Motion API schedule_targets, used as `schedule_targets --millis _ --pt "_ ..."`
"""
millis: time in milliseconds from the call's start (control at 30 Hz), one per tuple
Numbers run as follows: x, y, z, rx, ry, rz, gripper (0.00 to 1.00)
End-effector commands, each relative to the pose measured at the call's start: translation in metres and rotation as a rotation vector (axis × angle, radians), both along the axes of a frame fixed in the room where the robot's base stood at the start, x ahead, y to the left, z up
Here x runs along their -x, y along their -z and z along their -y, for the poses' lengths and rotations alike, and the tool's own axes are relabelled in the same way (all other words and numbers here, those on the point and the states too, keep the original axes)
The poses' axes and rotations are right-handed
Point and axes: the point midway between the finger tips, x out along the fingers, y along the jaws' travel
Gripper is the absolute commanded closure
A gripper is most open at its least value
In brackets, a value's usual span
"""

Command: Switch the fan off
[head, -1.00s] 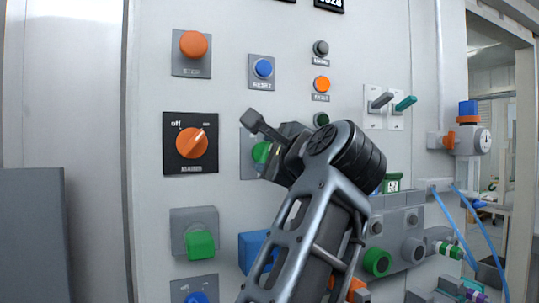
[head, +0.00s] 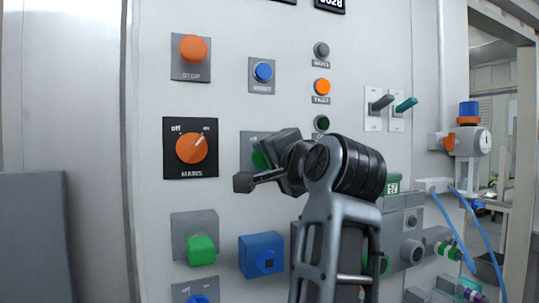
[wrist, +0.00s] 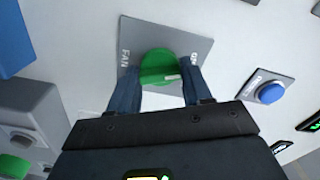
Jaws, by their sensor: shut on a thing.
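The fan switch is a green rotary knob (wrist: 160,66) on a grey plate marked FAN (wrist: 131,32). In the wrist view the two fingers of my gripper (wrist: 158,85) stand on either side of the knob and are shut on it. A short pale mark shows on the knob's lower right part, and a partly hidden label is at the plate's right edge. In the head view my gripper (head: 278,150) covers much of the plate (head: 248,142); only a sliver of the green knob (head: 260,160) shows.
The orange MAINS knob (head: 191,146) is just left of the fan switch. The blue RESET button (head: 263,72) and orange STOP button (head: 194,48) are above. Two toggle levers (head: 383,102) stick out at right.

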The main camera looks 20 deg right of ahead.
Motion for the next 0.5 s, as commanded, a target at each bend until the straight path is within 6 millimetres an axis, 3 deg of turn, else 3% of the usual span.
schedule_targets --millis 500 --pt "-0.0003 0.0019 0.0000 0.114 0.000 -0.004 0.81"
